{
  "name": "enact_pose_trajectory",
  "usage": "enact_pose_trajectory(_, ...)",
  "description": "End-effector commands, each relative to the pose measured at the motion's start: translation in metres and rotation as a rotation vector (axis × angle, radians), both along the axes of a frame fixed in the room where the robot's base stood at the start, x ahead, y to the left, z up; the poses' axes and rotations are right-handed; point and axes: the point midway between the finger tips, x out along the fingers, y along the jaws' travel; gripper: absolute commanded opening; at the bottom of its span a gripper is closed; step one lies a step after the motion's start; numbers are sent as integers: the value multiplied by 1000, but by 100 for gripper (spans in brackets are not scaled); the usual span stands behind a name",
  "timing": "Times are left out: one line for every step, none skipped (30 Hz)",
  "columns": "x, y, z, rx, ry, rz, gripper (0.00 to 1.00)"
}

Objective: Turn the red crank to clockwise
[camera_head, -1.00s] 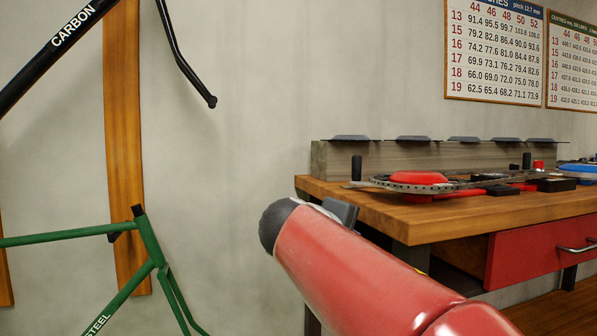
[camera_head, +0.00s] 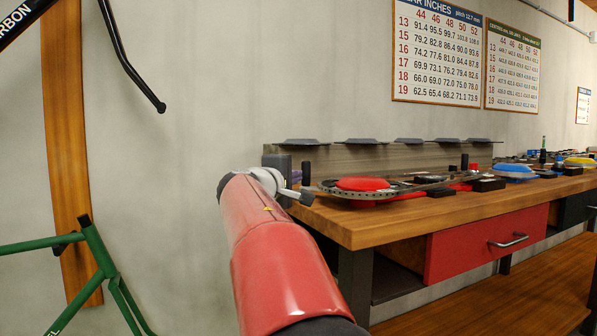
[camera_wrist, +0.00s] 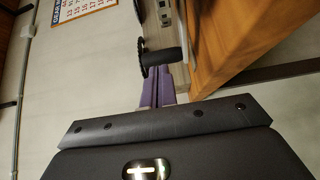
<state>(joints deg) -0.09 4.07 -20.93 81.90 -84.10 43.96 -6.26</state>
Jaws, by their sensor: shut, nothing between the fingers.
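A red disc (camera_head: 362,184) inside a metal chainring (camera_head: 345,194) lies on the near left part of the wooden bench; I take it for the red crank. A black upright peg (camera_head: 306,173) stands at its left edge. In the wrist view the black peg (camera_wrist: 163,57) shows beside a dark toothed ring (camera_wrist: 141,55). My gripper (camera_head: 296,179) is at the bench's left end, mostly hidden behind my wrist. Its purple fingers (camera_wrist: 157,84) are shut and empty, pointing at the peg. I cannot tell whether they touch it.
The wooden bench (camera_head: 400,225) has a red drawer (camera_head: 485,243) below. A grey beam (camera_head: 400,156) runs along its back. A blue disc (camera_head: 512,171) and a yellow disc (camera_head: 580,161) lie farther right. A green bike frame (camera_head: 105,265) is at the left.

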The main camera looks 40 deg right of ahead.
Motion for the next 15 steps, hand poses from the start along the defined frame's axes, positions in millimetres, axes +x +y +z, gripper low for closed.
enact_pose_trajectory(3, -8, 2, 0, 1, -3, 0)
enact_pose_trajectory(5, -11, 2, 0, 1, -2, 0)
enact_pose_trajectory(7, -15, 1, 0, 1, -2, 0)
enact_pose_trajectory(8, -17, 1, 0, 0, -2, 0)
enact_pose_trajectory(9, -19, 1, 0, 0, -1, 0)
enact_pose_trajectory(10, -21, 1, 0, 0, -1, 0)
enact_pose_trajectory(10, -23, 1, 0, 0, -1, 0)
enact_pose_trajectory(11, -24, 1, 0, 0, -2, 0)
enact_pose_trajectory(11, -25, 1, 0, -1, -1, 0)
enact_pose_trajectory(11, -25, 0, 0, -1, -1, 0)
enact_pose_trajectory(11, -25, 0, 0, -1, -1, 0)
enact_pose_trajectory(11, -25, 0, 0, -1, -1, 0)
enact_pose_trajectory(11, -25, 0, 0, -1, 0, 0)
enact_pose_trajectory(11, -25, 0, 0, -1, 0, 0)
enact_pose_trajectory(11, -25, 0, 0, -1, 0, 0)
